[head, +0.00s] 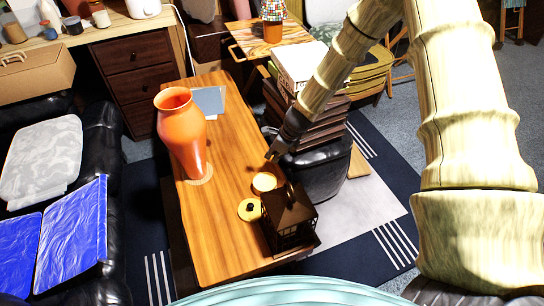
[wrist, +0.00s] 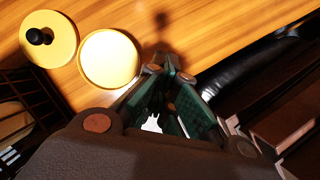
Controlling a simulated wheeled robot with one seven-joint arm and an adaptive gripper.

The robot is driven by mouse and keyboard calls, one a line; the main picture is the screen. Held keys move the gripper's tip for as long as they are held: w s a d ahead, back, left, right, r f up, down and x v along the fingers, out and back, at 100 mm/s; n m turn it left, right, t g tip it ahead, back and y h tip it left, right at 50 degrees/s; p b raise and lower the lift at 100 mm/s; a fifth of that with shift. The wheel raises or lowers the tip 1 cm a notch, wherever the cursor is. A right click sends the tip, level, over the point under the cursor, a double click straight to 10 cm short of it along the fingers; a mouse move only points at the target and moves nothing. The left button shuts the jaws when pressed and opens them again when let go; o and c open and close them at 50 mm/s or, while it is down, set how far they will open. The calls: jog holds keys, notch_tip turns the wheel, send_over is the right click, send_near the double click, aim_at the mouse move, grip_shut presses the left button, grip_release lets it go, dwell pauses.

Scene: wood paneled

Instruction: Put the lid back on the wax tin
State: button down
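The wax tin (head: 264,182) is a round, shallow, open tin with a pale, brightly lit inside, on the wooden table. In the wrist view the tin (wrist: 108,58) is just left of the fingertips. Its lid (head: 250,209) is a yellow disc with a black knob, lying knob up beside the tin; it also shows in the wrist view (wrist: 49,38). My gripper (head: 271,156) is above the table, beyond the tin in the head view and apart from tin and lid. In the wrist view the gripper's fingers (wrist: 165,66) converge at the tips, with nothing seen between them.
A dark lantern (head: 289,215) stands close by the tin and lid at the table's near right. An orange vase (head: 182,135) and a blue-grey book (head: 208,101) are farther back. A dark stack of boxes (head: 305,100) is right of the table (head: 228,150). The table's middle is clear.

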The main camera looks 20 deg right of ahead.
jog(key=w+d+r+p, duration=0.4)
jog(key=w+d+p, duration=0.2)
jog(key=w+d, duration=0.1)
jog(key=shift+w+d+r, duration=0.15)
jog(key=shift+r, duration=0.05)
dwell(7.1)
